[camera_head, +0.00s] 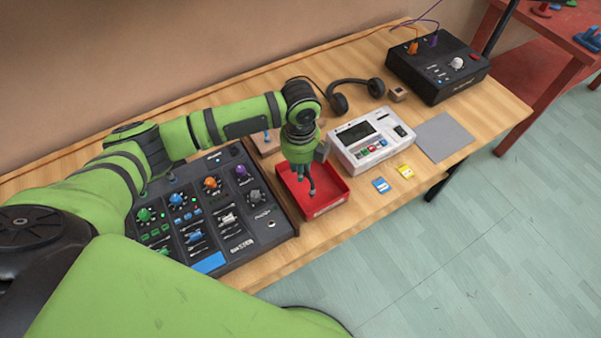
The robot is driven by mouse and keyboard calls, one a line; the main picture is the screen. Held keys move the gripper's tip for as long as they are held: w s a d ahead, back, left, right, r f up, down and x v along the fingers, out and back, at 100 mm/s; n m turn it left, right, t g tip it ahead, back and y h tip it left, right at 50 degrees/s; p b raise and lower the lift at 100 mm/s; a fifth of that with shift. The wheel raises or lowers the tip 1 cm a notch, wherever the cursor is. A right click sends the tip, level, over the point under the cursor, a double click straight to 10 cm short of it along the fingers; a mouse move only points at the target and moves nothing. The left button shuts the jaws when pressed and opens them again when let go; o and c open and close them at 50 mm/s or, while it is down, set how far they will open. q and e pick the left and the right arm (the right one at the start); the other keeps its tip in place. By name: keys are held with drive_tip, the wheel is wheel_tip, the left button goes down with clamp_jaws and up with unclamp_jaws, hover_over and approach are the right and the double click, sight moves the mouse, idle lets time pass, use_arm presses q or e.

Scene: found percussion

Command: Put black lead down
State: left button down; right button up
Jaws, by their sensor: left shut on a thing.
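My left gripper (308,183) points down over the red tray (326,208), with its fingertips inside the tray's outline. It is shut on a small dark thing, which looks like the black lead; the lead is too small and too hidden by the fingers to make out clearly. I cannot tell whether the lead touches the tray floor. My right gripper is not in view.
A black mixer panel (215,243) with knobs stands left of the tray. A black box (437,72) stands farther back.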

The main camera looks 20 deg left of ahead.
use_arm(q)
wheel_tip(320, 180, down, 3)
drive_tip(key=shift+f+p, duration=0.2)
drive_tip(key=shift+p, duration=0.35)
drive_tip(key=shift+f, duration=0.3)
drive_tip(key=shift+f, duration=0.15)
drive_tip(key=c, duration=1.1)
unclamp_jaws()
drive_tip(key=shift+r, duration=0.3)
wheel_tip(320, 180, up, 12)
drive_tip(key=shift+f+b, duration=0.1)
drive_tip(key=shift+b, duration=0.85)
